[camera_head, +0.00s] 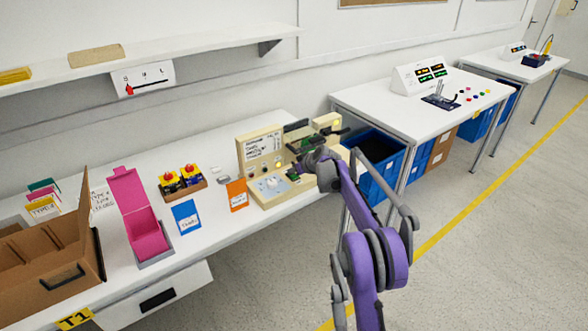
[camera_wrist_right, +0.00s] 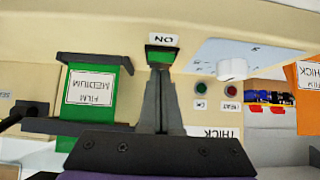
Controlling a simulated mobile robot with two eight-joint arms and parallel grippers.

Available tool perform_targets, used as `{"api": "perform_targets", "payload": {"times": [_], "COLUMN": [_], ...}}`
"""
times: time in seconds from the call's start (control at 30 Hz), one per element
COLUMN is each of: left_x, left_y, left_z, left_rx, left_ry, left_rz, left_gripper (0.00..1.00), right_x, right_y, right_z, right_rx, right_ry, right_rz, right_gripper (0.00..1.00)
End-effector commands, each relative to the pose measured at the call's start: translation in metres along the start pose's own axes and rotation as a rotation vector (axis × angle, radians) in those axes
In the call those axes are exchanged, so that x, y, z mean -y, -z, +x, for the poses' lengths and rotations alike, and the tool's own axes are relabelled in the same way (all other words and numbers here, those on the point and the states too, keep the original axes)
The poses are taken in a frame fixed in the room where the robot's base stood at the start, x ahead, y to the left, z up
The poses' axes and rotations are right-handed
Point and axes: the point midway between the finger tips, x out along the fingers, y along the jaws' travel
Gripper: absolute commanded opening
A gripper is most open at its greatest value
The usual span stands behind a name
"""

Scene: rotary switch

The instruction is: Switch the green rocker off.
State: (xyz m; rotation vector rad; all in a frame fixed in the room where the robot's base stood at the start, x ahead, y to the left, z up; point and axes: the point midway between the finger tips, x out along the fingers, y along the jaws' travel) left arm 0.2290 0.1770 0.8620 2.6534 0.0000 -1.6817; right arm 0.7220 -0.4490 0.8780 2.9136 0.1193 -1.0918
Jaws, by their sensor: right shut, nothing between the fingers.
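The green rocker (camera_wrist_right: 161,54) shows in the right wrist view, set in the beige machine next to an upside-down ON label (camera_wrist_right: 163,40). My right gripper (camera_wrist_right: 160,72) is shut and empty, with its fingertips directly at the rocker and covering part of it. I cannot tell whether they touch it or which way the rocker is tilted. In the head view the beige machine (camera_head: 257,182) stands on the white bench, and my right gripper (camera_head: 297,172) is at its right side; the arm hides part of the machine there. My left gripper is not in view.
A green piece labelled FILM MEDIUM (camera_wrist_right: 92,90), green and red buttons (camera_wrist_right: 216,90) and a white knob (camera_wrist_right: 232,68) lie near the gripper. On the bench are an orange card (camera_head: 237,195), a blue card (camera_head: 187,216), a pink box (camera_head: 139,215) and a cardboard box (camera_head: 45,262).

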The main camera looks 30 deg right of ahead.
Motion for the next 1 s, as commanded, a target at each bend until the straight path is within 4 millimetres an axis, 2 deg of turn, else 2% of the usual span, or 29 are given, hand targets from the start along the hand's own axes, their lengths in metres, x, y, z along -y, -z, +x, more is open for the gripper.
{"api": "perform_targets", "payload": {"times": [0.23,0.67,1.0], "left_x": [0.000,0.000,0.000], "left_y": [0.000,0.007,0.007], "left_z": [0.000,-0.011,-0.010], "left_rx": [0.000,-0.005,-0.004], "left_ry": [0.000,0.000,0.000], "left_rz": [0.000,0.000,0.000], "left_gripper": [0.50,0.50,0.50], "right_x": [0.000,0.000,-0.001], "right_y": [0.000,0.013,0.013], "right_z": [0.001,0.009,0.004], "right_rx": [-0.001,-0.002,-0.002], "right_ry": [0.000,0.000,-0.001], "right_rz": [0.000,0.001,0.001], "right_gripper": [0.00,0.00,0.00]}}
